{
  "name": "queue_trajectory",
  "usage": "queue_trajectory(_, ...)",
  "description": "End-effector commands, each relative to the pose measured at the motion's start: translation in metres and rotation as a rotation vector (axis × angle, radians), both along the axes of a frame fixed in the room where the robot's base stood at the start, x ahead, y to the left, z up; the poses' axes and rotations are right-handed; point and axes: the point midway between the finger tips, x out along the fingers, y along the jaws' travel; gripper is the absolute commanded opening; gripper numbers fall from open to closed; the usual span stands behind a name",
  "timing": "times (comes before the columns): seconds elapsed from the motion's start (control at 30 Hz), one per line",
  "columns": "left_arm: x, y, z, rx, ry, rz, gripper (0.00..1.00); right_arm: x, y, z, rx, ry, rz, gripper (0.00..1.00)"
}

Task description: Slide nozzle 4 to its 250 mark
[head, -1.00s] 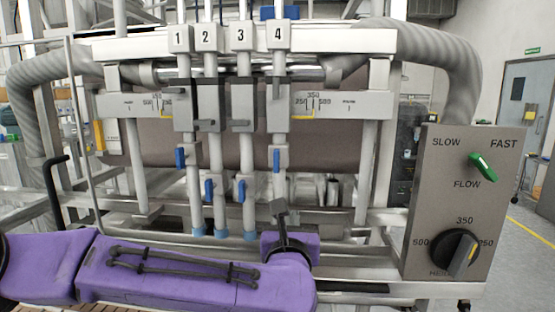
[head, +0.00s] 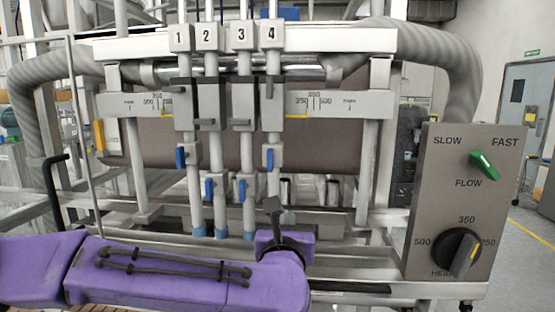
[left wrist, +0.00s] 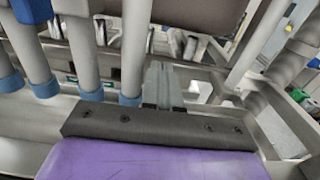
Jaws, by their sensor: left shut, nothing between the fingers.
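Nozzle 4 (head: 271,107) is the rightmost of the upright nozzles, under the "4" tag, close beside nozzle 3 (head: 242,107). Its block stands left of the right scale (head: 314,103), whose 250 label is nearest to it, with 350 and 500 farther right. My left gripper (head: 272,205) is shut and empty, in front of nozzle 4's lower tube in the head view. In the left wrist view, the shut fingers (left wrist: 162,85) are just right of nozzle 4's tube (left wrist: 134,50); I cannot tell whether they touch. My right gripper is not in view.
Nozzles 1 (head: 185,107) and 2 (head: 209,107) stand to the left. A lower rail (head: 350,258) runs across the machine's front. A control panel (head: 450,200) with a green flow switch and a black height knob stands at right. Space right of nozzle 4 is fairly clear.

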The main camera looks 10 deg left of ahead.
Motion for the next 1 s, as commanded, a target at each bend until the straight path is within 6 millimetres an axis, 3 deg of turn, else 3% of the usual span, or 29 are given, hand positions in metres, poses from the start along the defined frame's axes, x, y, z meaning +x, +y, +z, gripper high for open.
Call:
queue_trajectory(0.27, -0.004, -0.008, -0.002, 0.0, 0.001, 0.0, 0.0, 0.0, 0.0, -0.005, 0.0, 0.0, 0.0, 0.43)
queue_trajectory(0.8, -0.068, -0.007, -0.002, -0.001, -0.001, 0.0, 0.0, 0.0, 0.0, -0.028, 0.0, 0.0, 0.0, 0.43)
queue_trajectory(1.0, -0.081, -0.007, 0.0, 0.0, 0.0, 0.0, 0.0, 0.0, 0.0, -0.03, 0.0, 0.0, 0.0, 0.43)
